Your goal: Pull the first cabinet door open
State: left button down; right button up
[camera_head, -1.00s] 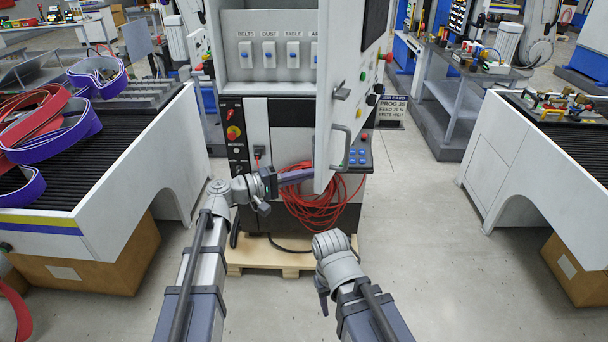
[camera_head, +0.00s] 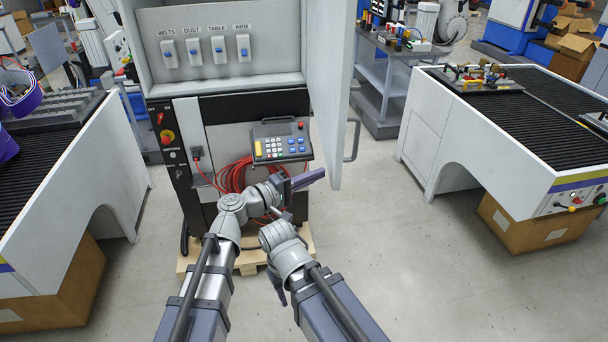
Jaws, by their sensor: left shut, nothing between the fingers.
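The grey cabinet (camera_head: 215,82) stands open ahead, showing a row of labelled switches inside. Its door (camera_head: 338,95) is swung out on the right, with the inner face towards me. The door's handle (camera_head: 354,141) sticks out past it on the outer side. My left gripper (camera_head: 318,175) is shut and empty, beside the inner face near the door's lower free edge. I cannot tell whether it touches the door. My right arm's wrist is low in the middle. The dark part at its end (camera_head: 277,286) hangs down, and its fingers cannot be made out.
A keypad panel (camera_head: 282,142) and red cable (camera_head: 236,177) are behind my left gripper. Conveyor tables stand at left (camera_head: 85,185) and right (camera_head: 425,135). The floor (camera_head: 415,265) right of my arms is clear.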

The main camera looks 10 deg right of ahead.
pick_arm(q)
jog(key=shift+r, duration=0.1)
jog(key=p, duration=1)
send_near(333, 136)
jog(key=x, duration=0.5)
jog(key=shift+w, duration=0.2)
pick_arm(e)
notch_tip(333, 136, up, 10)
